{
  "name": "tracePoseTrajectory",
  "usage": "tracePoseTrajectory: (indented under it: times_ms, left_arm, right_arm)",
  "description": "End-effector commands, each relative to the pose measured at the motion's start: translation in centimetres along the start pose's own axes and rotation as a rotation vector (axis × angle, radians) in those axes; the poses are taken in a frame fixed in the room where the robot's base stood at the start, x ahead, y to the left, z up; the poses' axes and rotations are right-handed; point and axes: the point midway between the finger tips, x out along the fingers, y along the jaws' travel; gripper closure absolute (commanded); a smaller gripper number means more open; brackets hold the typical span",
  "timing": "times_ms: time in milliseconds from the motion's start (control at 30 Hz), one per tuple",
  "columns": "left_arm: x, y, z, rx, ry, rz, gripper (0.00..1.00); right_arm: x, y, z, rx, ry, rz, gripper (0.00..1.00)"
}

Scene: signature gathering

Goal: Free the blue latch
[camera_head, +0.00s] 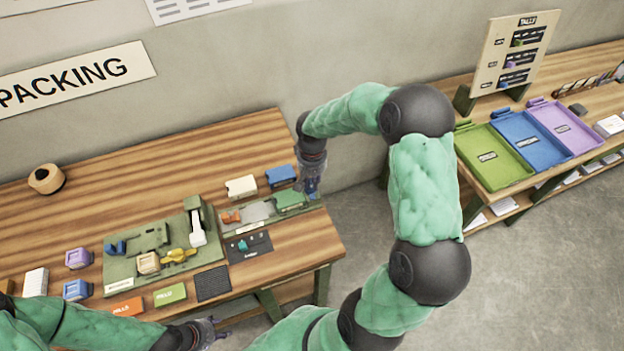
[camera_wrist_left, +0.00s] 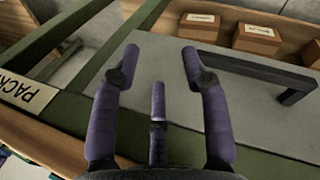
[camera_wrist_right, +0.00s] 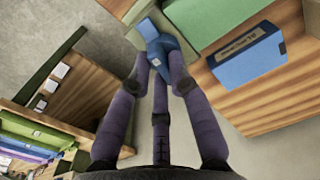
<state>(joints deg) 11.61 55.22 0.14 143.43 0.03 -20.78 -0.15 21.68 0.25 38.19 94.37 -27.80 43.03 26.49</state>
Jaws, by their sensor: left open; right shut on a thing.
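The blue latch (camera_wrist_right: 166,42) is between the fingers of my right gripper (camera_wrist_right: 160,72) in the right wrist view. It sits at the edge of a green block (camera_wrist_right: 205,18), tilted in the picture. In the head view my right gripper (camera_head: 311,188) is at the right end of the small green fixture (camera_head: 318,205), by the green block (camera_head: 290,199), and hides the latch. My left gripper (camera_head: 210,328) is open and empty past the table's front edge; its spread fingers show in the left wrist view (camera_wrist_left: 172,65).
A blue box (camera_head: 280,175) and a white box (camera_head: 241,186) stand behind the fixture. A larger green fixture (camera_head: 115,278) with a yellow part lies to the left. Green, blue and purple trays (camera_head: 562,128) stand on the right bench. Bare floor separates the benches.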

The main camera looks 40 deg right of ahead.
Motion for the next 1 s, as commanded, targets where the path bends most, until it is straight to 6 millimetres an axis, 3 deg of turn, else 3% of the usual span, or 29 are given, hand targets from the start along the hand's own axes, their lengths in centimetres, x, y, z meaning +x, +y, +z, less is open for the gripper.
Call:
tracePoseTrajectory:
  times_ms: [400, 933, 967, 1000]
  left_arm:
    - [-0.50, 0.18, 0.02, 0.000, 0.000, 0.000, 0.55]
    - [-0.53, 0.19, 0.02, 0.000, 0.000, 0.000, 0.55]
    - [-0.53, 0.19, 0.02, 0.000, 0.000, 0.000, 0.55]
    - [-0.53, 0.19, 0.02, 0.000, 0.000, 0.000, 0.55]
  right_arm:
    - [-0.07, 0.01, -0.13, -0.180, 0.002, 0.000, 1.00]
    - [-0.05, 0.00, -0.15, -0.204, 0.002, 0.001, 1.00]
    - [-0.05, 0.00, -0.16, -0.204, 0.002, 0.001, 0.78]
    - [-0.05, 0.00, -0.16, -0.204, 0.002, 0.001, 0.66]
